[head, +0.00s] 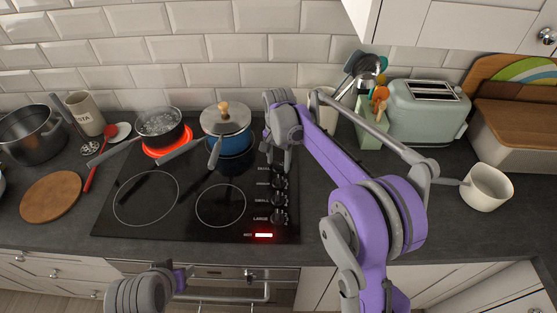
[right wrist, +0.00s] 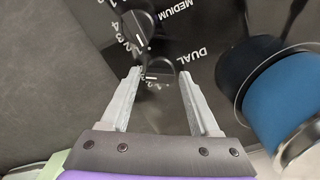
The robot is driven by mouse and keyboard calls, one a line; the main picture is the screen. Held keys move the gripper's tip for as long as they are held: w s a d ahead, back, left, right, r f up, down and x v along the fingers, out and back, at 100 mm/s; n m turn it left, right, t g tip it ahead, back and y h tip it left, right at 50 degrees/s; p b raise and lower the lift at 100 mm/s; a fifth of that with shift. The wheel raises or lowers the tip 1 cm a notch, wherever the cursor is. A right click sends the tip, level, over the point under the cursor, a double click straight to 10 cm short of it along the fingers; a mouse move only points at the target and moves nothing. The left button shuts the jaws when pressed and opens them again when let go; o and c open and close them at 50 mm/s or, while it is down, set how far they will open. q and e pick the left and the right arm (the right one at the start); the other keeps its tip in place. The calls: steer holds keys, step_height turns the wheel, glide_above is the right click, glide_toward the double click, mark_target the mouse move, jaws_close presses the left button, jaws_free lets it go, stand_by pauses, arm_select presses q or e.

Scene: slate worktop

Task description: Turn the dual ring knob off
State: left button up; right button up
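The dual ring knob (right wrist: 159,71) is a black dial beside the word DUAL in the right wrist view. My right gripper (right wrist: 159,74) is open, with one fingertip on each side of this knob and a small gap visible around it. In the head view my right gripper (head: 277,168) points down at the far end of the knob column on the black cooktop (head: 163,222) and hides most of the dual knob. Only part of my left arm shows at the bottom left of the head view; its fingers are not visible.
A pot of bubbling water (head: 159,122) stands on a glowing red ring. A blue lidded pot (head: 231,143) stands close left of my right gripper. The medium knob (right wrist: 138,27) is next to the dual knob. A red light (head: 264,235) glows on the cooktop's front edge.

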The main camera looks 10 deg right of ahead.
jaws_close()
arm_select(q)
steer(key=shift+f, duration=0.1)
arm_select(e)
steer(key=n, duration=0.5)
steer(key=shift+n+b, duration=0.3)
steer(key=shift+b, duration=0.1)
steer(key=n, duration=1.2)
steer(key=shift+n+b, duration=0.3)
steer(key=shift+b, duration=0.1)
arm_select(q)
steer(key=shift+s+f, duration=0.25)
steer(key=shift+f, duration=0.4)
steer(key=shift+s+f, duration=0.25)
steer(key=shift+f, duration=0.35)
arm_select(e)
steer(key=n, duration=0.5)
steer(key=shift+n, duration=0.3)
